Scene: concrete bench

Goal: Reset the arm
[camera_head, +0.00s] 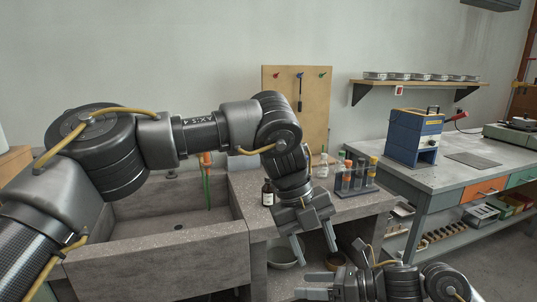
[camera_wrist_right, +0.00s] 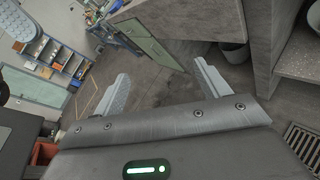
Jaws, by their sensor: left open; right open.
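My left arm reaches in from the left across the sink. Its gripper (camera_head: 314,250) points down in front of the concrete bench (camera_head: 350,208), with its two fingers apart and nothing between them. My right gripper (camera_head: 304,284) is low at the bottom edge of the head view, pointing left, just below the left gripper in the picture. In the right wrist view its two fingers (camera_wrist_right: 161,72) are spread, with only floor showing between them. Neither gripper holds anything.
A concrete sink (camera_head: 160,252) lies left. A bowl (camera_head: 282,256) sits below. A blue machine (camera_head: 413,138) stands on the right workbench. A pegboard (camera_head: 285,82) is behind.

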